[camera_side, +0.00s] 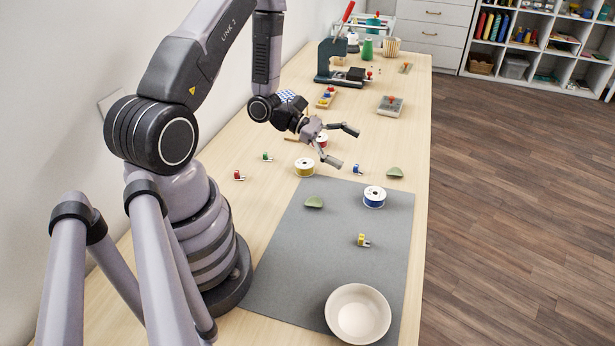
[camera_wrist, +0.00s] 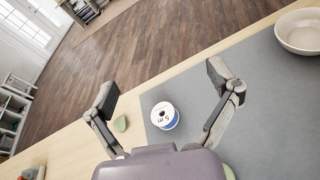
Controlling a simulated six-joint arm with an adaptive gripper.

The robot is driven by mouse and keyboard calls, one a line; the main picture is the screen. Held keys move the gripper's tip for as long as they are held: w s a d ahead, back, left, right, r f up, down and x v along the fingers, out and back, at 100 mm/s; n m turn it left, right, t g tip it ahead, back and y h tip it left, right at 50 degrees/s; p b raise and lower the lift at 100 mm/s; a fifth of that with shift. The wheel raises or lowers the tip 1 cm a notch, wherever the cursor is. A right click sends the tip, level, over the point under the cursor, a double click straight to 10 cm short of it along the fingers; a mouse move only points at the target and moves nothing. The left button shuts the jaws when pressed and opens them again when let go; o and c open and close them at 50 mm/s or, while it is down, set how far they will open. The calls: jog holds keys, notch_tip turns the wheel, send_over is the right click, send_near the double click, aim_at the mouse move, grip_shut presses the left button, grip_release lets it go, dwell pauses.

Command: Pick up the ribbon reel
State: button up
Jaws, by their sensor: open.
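A blue-and-white ribbon reel (camera_side: 374,197) lies flat near the right edge of the grey mat (camera_side: 285,270). In the wrist view the reel (camera_wrist: 164,116) shows between my fingers, its white top marked "5 m". A yellow-rimmed reel (camera_side: 304,167) lies at the mat's far edge. A red-and-white reel (camera_side: 321,141) is farther back, partly behind my gripper. My gripper (camera_side: 342,146) is open and empty above the table, beyond the blue reel and apart from it. Both spread fingers (camera_wrist: 165,88) show in the wrist view.
A white bowl (camera_side: 358,314) stands at the mat's near end. Green pieces (camera_side: 314,202) (camera_side: 395,172) and small clips, one yellow (camera_side: 362,240) and one blue (camera_side: 358,169), lie around the reel. A dark press (camera_side: 340,65) stands at the far end. Bare mat surrounds the blue reel.

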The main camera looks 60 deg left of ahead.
aim_at(370, 193)
jog(key=a+f+n+y, duration=0.1)
jog(key=f+n, duration=0.1)
jog(key=f, duration=0.1)
jog(key=s+a+f+n+t+y, duration=0.1)
jog(key=a+f+n+y, duration=0.1)
jog(key=f, duration=0.2)
jog(key=a+f+n+t+y, duration=0.1)
jog(key=a+f+n+y, duration=0.1)
jog(key=f+n, duration=0.1)
jog(key=shift+s+a+f, duration=0.2)
jog(key=shift+s+f, duration=0.15)
jog(key=shift+f, duration=0.3)
jog(key=shift+w+f+t, duration=0.1)
jog(key=shift+f+t, duration=0.2)
jog(key=x, duration=1.3)
jog(key=shift+w+d, duration=0.15)
jog(key=shift+w, duration=0.05)
jog(key=c, duration=1.1)
